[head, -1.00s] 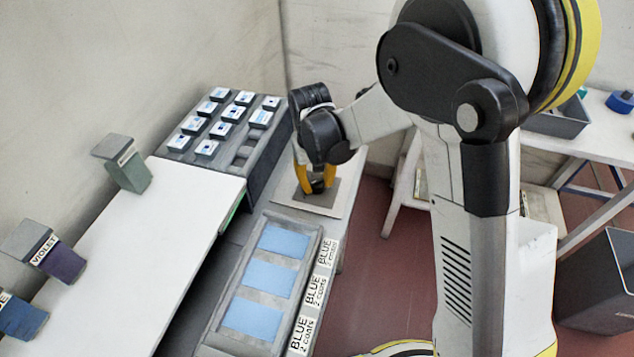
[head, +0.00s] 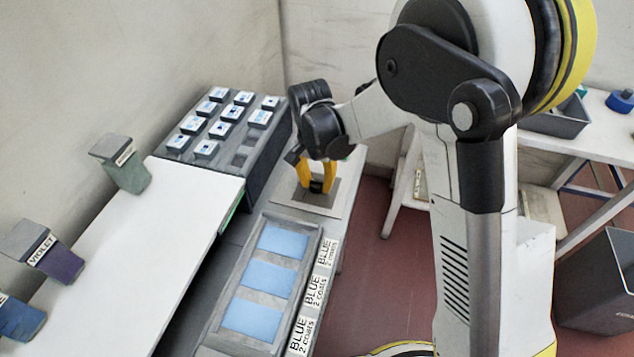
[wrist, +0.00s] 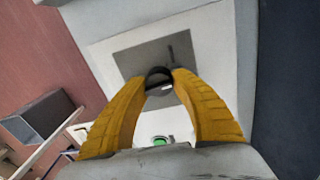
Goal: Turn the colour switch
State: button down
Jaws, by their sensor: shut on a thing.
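The colour switch is a small dark round knob (wrist: 158,78) on a grey square plate (wrist: 134,58), which also shows in the head view (head: 318,193). The plate lies on a light panel at the far end of the bench. My gripper (head: 316,186) points down over the plate with its yellow fingers on the knob. In the wrist view both fingertips (wrist: 160,86) are closed on the knob, one on each side. A dark mark lies on the plate beside the knob. The knob's setting cannot be read.
A tray (head: 236,290) with several blue panels labelled BLUE 2 COATS lies nearer on the bench. A sloped rack (head: 262,163) of small labelled blocks stands left of my gripper. Green, violet and blue containers line the white table (head: 150,250). A dark bin (head: 595,290) stands right.

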aim_at(315, 179)
jog(key=shift+m, duration=0.5)
jog(key=c, duration=1)
grip_release()
jog(key=shift+r, duration=0.1)
notch_tip(315, 179, up, 12)
jog(key=shift+w+a, duration=0.15)
jog(key=shift+a, duration=0.15)
